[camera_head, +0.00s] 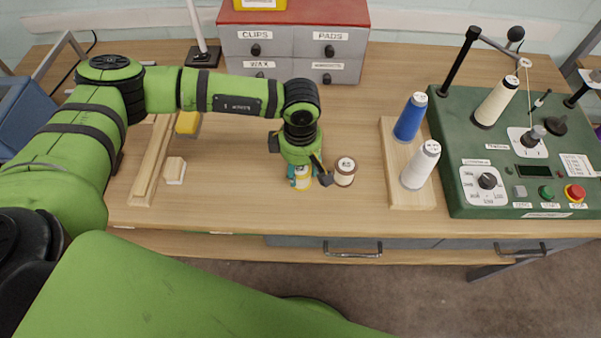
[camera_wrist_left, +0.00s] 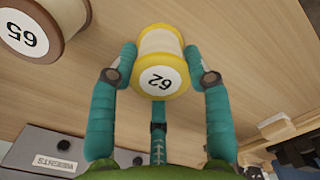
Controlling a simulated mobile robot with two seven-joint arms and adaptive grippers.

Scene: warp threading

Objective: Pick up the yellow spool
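The yellow spool (camera_wrist_left: 161,82), with yellow flanges, pale thread and a white label reading 62, is upright in the middle of the left wrist view. In the head view the same spool (camera_head: 303,183) shows partly below my left gripper (camera_head: 302,172), low at the tabletop. In the left wrist view the teal fingers of my left gripper (camera_wrist_left: 160,60) stand on both sides of the spool. Their tips appear to touch its sides, and a third finger's tip is hidden behind it. I cannot tell whether the spool is clear of the table. My right gripper is not in view.
A brown spool (camera_head: 344,174) labelled 65 stands close to the right of the gripper. A wooden rack (camera_head: 411,193) holds blue and white cones. A green control panel (camera_head: 462,135) is farther right. Grey drawers (camera_head: 294,42) stand behind; a wooden block (camera_head: 175,171) lies left.

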